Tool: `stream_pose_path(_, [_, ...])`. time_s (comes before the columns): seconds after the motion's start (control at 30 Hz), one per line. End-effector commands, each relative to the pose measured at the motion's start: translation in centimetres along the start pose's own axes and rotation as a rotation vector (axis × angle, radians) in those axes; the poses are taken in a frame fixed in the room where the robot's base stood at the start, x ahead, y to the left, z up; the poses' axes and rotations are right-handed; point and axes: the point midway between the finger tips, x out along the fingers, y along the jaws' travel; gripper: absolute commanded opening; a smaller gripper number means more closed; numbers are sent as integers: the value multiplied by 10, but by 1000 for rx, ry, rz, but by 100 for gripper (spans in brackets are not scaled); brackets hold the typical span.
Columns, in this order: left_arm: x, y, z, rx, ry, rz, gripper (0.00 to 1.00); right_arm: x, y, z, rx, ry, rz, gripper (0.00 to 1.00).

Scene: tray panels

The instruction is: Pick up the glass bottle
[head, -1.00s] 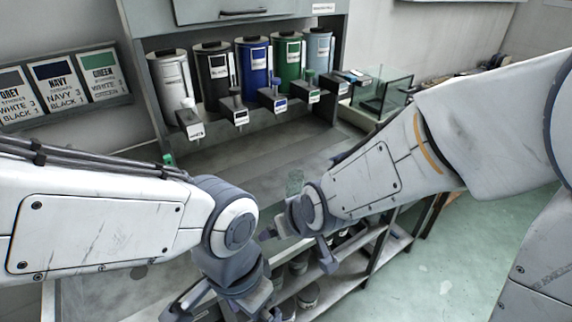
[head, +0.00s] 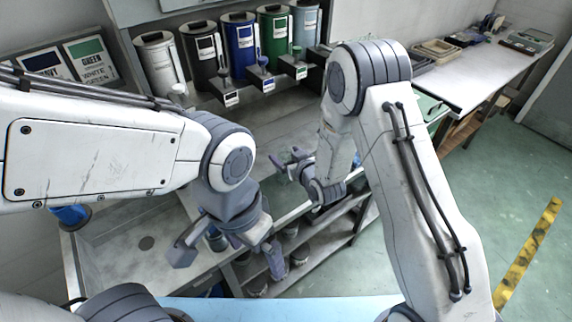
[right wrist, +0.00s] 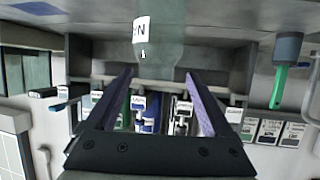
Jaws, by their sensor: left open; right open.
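The glass bottle (right wrist: 160,55) is clear and greenish with a white label, and shows at the top middle of the right wrist view. My right gripper (right wrist: 160,75) is open, its two purple-grey fingers pointing at the bottle. The bottle is at or just past the fingertips; I cannot tell whether it is between them. In the head view my right gripper (head: 289,162) is over the bench, with a small greenish patch of the bottle beside it, partly hidden. My left gripper (head: 228,256) is open and empty, low over the bench's front left.
Several coloured canisters (head: 240,50) with dispensers stand along the back of the bench. A sink-like basin (head: 125,262) is at the left. Shelves with jars (head: 299,255) are below the bench front. A brush with a green handle (right wrist: 279,85) shows in the right wrist view.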

Motion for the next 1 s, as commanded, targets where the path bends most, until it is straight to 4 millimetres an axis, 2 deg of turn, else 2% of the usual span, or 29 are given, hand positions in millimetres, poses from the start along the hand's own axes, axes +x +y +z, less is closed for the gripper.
stream_pose_path(0.17, [-8,1,0,0,0,0,100,11,2,0,0,-3,0,86])
stream_pose_path(0.33, [-23,2,-1,-1,0,0,100,34,6,1,0,-2,1,86])
stream_pose_path(0.5, [-27,2,-1,-1,0,0,100,52,6,2,0,-2,1,86])
stream_pose_path(0.77, [-26,2,-1,-1,-1,0,100,56,6,4,0,-2,1,86])
stream_pose_path(0.8, [-26,2,-1,-1,-1,0,100,56,6,4,0,-2,1,82])
stream_pose_path(0.97, [-26,2,-1,-1,0,0,100,55,6,4,0,-2,1,21])
stream_pose_path(1.0, [-26,2,-1,-1,-1,0,100,55,6,4,0,-3,1,5])
